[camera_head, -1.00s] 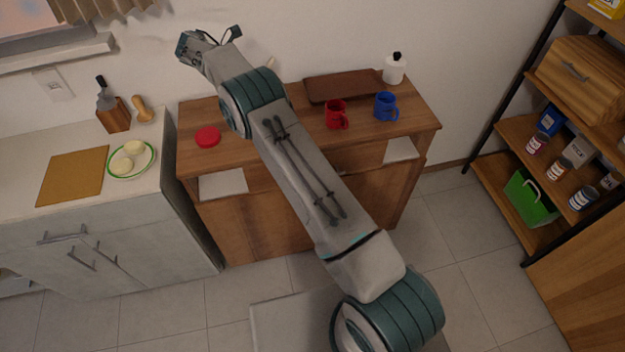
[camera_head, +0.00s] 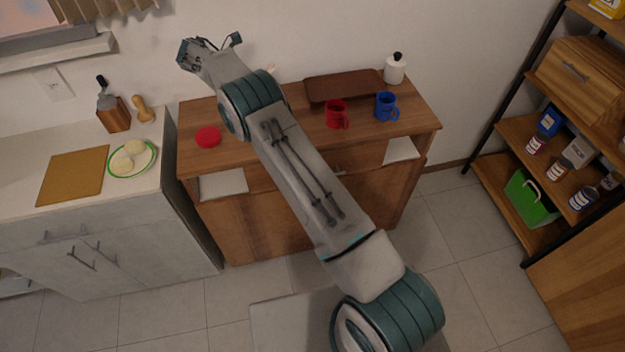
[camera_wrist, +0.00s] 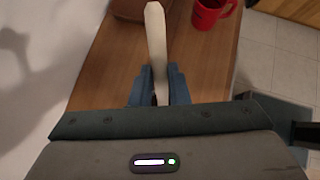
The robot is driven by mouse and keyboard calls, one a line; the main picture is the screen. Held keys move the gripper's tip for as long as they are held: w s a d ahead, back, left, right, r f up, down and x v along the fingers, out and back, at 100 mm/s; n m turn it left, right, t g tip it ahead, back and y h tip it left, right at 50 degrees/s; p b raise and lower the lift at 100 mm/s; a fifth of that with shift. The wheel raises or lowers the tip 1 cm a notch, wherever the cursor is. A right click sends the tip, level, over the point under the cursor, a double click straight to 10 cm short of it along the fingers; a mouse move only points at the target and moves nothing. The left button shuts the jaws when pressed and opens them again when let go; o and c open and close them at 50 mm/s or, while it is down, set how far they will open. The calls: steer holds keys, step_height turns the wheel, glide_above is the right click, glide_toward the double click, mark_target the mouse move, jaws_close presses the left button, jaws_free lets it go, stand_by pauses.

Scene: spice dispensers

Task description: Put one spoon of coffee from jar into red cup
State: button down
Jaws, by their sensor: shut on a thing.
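My gripper (camera_wrist: 158,78) is shut on a pale, wooden-looking spoon (camera_wrist: 155,30), which points forward from the fingers above the brown cabinet top. Whether the spoon bears coffee cannot be told. In the head view my arm hides the fingers, and only a small pale tip, likely the spoon's, shows behind it. The red cup (camera_head: 336,114) stands upright on the cabinet top, to the right of my arm, and shows at the top right of the wrist view (camera_wrist: 207,12). No coffee jar can be made out. A round red lid (camera_head: 208,137) lies on the cabinet's left part.
A blue cup (camera_head: 386,107) stands right of the red one. A brown tray (camera_head: 343,87) lies behind them, and a white bottle with a black top (camera_head: 395,69) stands at the back right. The wall is close behind the cabinet (camera_head: 420,116).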

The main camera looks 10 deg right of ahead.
steer(key=shift+f+b, duration=0.8)
steer(key=shift+f, duration=1.4)
steer(key=shift+r, duration=0.15)
steer(key=shift+r+p, duration=1.05)
steer(key=shift+r, duration=0.35)
steer(key=shift+r, duration=0.1)
steer(key=shift+r+p, duration=0.65)
steer(key=shift+r, duration=0.75)
